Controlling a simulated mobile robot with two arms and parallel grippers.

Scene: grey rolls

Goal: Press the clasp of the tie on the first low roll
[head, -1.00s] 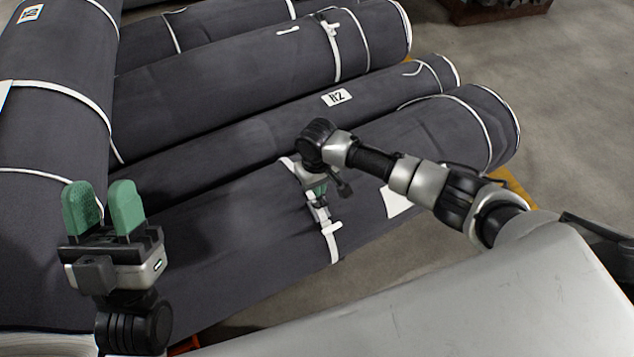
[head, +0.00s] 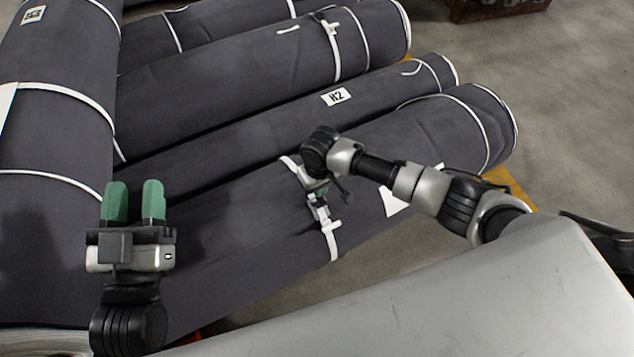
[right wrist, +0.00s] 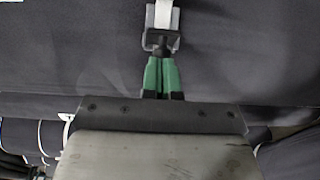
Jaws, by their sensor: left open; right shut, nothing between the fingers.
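The nearest low roll (head: 235,245) is dark grey and lies across the front of the head view. A white tie (head: 331,243) with a grey and black clasp (head: 321,212) runs around it. My right gripper (head: 319,191) is shut and empty at the clasp, partly hidden by its own wrist. In the right wrist view its green fingertips (right wrist: 161,58) are together, right at the lower dark edge of the clasp (right wrist: 159,40). I cannot tell whether they touch it. My left gripper (head: 133,187) is open and empty, above the left part of the roll.
A large roll (head: 55,140) lies crosswise at the left. Bare concrete floor (head: 560,110) is free at the right. A dark crate (head: 497,10) stands at the back.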

